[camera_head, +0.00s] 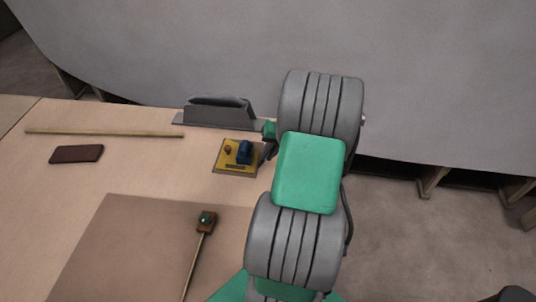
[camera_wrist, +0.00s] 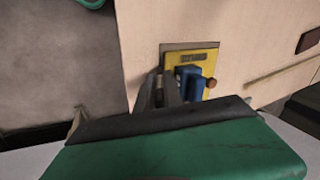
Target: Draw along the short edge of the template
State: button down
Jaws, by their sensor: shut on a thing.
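A small yellow plate (camera_head: 226,163) with a dark grey border lies on the light wooden bench; it looks like the template. A blue block (camera_head: 244,151) and a brown knob (camera_head: 228,150) stand on it. The plate also shows in the wrist view (camera_wrist: 206,60), with the blue block (camera_wrist: 190,82) close beside my fingers. My gripper (camera_head: 268,150) is at the plate's right side in the head view. In the wrist view my gripper (camera_wrist: 163,88) is shut, its fingers pointing towards the plate's edge. What it holds is hidden, and contact with the plate cannot be told.
A wooden strip (camera_head: 105,133) and a dark brown block (camera_head: 76,154) lie left. The grey hull rises behind the bench.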

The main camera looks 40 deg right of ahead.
jog(key=shift+d, duration=0.1)
jog(key=shift+w+d+p, duration=0.3)
jog(key=shift+w+d, duration=0.35)
jog(key=shift+d, duration=0.1)
jog(key=shift+w+d, duration=0.1)
jog(key=shift+w+d+p, duration=0.3)
jog(key=shift+w+d, duration=0.25)
jog(key=shift+d, duration=0.2)
jog(key=shift+d, duration=0.1)
jog(key=shift+w+d, duration=0.25)
jog(key=shift+w+d, duration=0.1)
jog(key=shift+w+d+p, duration=0.15)
jog(key=shift+d+p, duration=0.05)
jog(key=shift+p, duration=0.1)
